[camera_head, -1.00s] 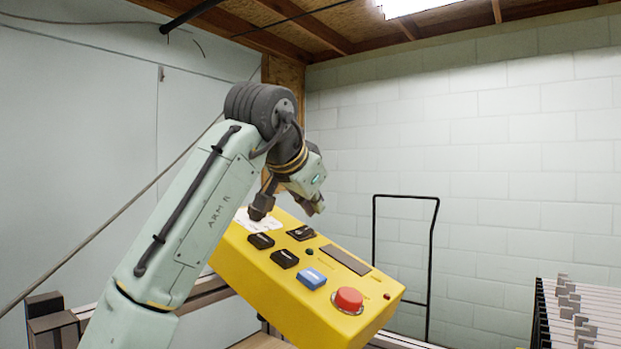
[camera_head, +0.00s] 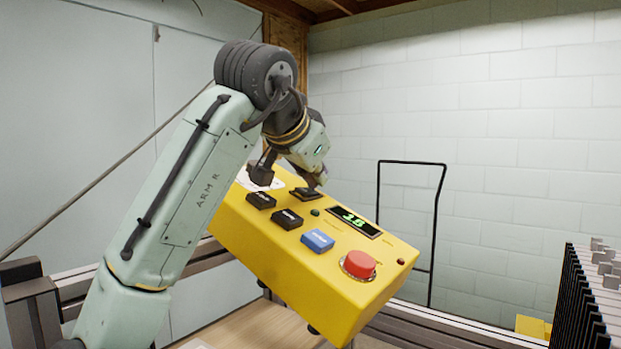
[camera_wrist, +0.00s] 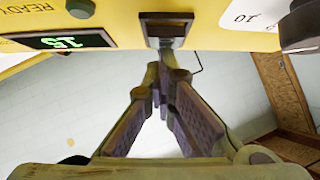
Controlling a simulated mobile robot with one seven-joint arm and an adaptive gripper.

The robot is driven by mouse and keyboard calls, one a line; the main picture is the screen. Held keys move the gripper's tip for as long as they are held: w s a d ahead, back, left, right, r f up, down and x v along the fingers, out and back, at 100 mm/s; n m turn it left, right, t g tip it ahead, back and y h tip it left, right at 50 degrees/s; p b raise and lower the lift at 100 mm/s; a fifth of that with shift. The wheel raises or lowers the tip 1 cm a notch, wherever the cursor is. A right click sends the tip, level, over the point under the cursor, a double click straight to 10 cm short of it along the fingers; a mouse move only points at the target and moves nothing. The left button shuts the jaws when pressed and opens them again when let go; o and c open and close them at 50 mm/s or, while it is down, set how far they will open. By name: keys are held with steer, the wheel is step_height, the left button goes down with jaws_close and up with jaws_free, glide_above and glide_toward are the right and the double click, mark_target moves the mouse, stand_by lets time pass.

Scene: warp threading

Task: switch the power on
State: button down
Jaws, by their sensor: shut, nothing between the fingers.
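The yellow control box (camera_head: 290,268) sits tilted on its stand in the head view. Its black power rocker switch (camera_head: 305,194) is at the upper edge of the panel and also shows in the wrist view (camera_wrist: 165,27). The small display (camera_head: 354,221) is lit with green digits, and it glows in the wrist view too (camera_wrist: 62,41). My gripper (camera_head: 314,183) is shut and empty, with its fingertips (camera_wrist: 164,62) right at the switch. I cannot tell whether they still touch it. The fingers partly hide the switch.
The box also carries two black buttons (camera_head: 287,219), a blue button (camera_head: 318,240) and a red mushroom button (camera_head: 359,264). A black knob (camera_head: 261,172) and white dial plate stand left of the switch. A dark comb-like rack (camera_head: 580,300) is at the right.

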steer(key=shift+w+d+f+p, duration=0.1)
steer(key=shift+w+p, duration=0.3)
steer(key=shift+s+d, duration=0.15)
steer(key=shift+f, duration=0.1)
steer(key=shift+s, duration=0.1)
